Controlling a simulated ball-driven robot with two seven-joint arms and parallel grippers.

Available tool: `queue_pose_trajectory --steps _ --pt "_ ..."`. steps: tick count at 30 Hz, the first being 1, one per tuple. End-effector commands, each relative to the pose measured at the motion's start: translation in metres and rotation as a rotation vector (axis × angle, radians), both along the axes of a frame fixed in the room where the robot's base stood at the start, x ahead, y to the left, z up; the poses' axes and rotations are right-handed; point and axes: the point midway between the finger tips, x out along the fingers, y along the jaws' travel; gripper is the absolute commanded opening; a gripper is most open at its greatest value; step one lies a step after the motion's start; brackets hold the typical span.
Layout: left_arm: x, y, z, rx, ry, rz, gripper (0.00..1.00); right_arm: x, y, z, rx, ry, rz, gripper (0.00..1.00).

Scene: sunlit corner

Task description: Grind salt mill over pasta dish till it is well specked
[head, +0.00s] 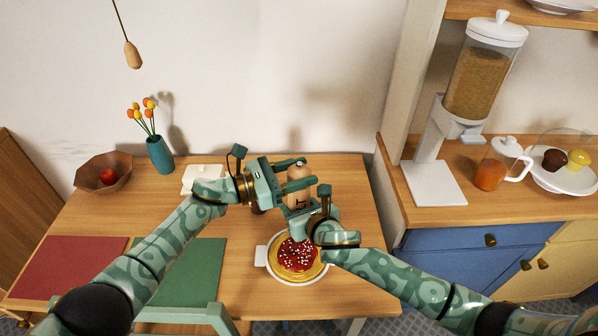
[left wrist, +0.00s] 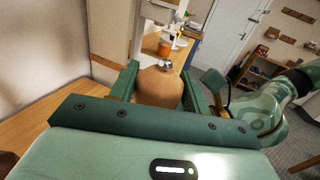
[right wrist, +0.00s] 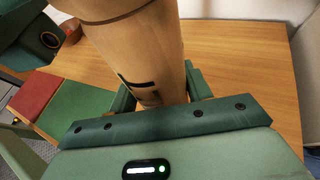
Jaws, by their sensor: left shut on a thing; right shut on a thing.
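The wooden salt mill (head: 299,188) is upright above the far edge of the pasta dish. My left gripper (head: 290,170) is shut on its upper part; the left wrist view shows the rounded wooden top (left wrist: 160,86) with a metal knob between the fingers. My right gripper (head: 305,207) is shut on the lower part; the right wrist view shows the mill body (right wrist: 145,55) with a dark mark on it. The pasta dish (head: 273,277) is a white dish holding yellow pasta with red sauce (head: 298,252), and several white specks lie on the sauce. The mill's bottom end is hidden in the head view.
A white lidded box (head: 203,177) sits behind my left arm. A brown bowl (head: 103,172) with a red fruit and a teal vase (head: 160,154) stand at back left. Red (head: 70,267) and green (head: 190,270) mats lie left. A side counter (head: 400,200) stands right.

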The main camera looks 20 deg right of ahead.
Motion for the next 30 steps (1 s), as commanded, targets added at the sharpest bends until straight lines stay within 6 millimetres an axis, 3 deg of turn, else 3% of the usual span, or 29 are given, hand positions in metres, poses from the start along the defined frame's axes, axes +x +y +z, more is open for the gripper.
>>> queue_pose_trajectory --steps 10,11,13,23,26,30 --pt "0.001 0.002 -0.001 0.002 0.000 -0.010 0.24 0.001 0.001 0.002 0.005 -0.003 0.000 0.18" --pt "0.001 0.002 -0.001 0.002 0.000 -0.010 0.53 0.001 0.000 0.002 0.005 -0.003 0.000 0.18" --pt "0.001 0.002 -0.001 0.002 0.001 -0.010 0.69 0.001 0.000 0.002 0.004 -0.003 0.000 0.18" --pt "0.000 0.005 -0.001 0.000 0.000 -0.010 0.69 0.000 0.000 0.001 0.003 -0.002 0.000 0.18" --pt "0.000 0.018 -0.001 0.001 0.000 -0.009 0.69 0.000 0.000 0.001 0.003 -0.002 0.000 0.18" --pt "-0.002 0.049 -0.002 0.003 -0.001 -0.008 0.69 0.000 0.000 0.001 0.003 -0.002 0.000 0.18"
